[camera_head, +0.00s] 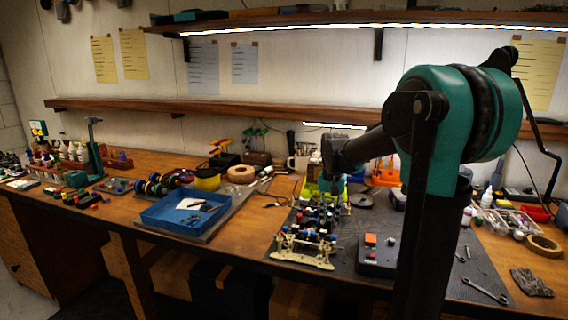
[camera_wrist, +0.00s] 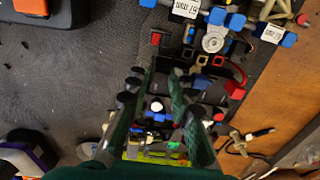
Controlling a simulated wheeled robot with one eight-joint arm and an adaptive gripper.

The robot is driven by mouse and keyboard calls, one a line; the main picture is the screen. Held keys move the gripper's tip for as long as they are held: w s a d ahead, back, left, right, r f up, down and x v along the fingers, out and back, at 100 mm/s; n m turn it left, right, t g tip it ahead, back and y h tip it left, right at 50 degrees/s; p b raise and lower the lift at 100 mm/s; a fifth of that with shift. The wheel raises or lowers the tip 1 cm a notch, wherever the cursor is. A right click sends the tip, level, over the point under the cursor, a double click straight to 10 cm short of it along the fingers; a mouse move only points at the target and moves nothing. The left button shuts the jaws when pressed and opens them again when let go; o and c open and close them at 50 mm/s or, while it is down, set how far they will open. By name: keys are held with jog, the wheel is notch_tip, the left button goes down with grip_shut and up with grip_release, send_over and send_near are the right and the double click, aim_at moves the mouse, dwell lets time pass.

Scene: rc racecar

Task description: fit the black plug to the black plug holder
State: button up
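An RC car chassis (camera_head: 310,225) stands on the dark mat, with red, blue and black parts crowded on it. Its parts also fill the middle and upper right of the wrist view, including a round grey disc (camera_wrist: 214,39). My gripper (camera_wrist: 162,72) points down over the chassis, its two dark green fingers apart. Dark parts of the chassis show between and beyond the fingers, and I see nothing clearly clamped. I cannot single out the black plug or its holder among the small black parts. In the head view my arm hides the fingertips.
A black box with an orange button (camera_head: 371,239) stands right of the chassis. A blue tray (camera_head: 160,222) lies to the left. Bottles, a tape roll (camera_head: 543,245) and wrenches (camera_head: 485,290) lie to the right.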

aim_at(329, 220)
grip_shut()
jog(key=shift+r, duration=0.65)
dwell(0.4)
jog(key=shift+r, duration=1.9)
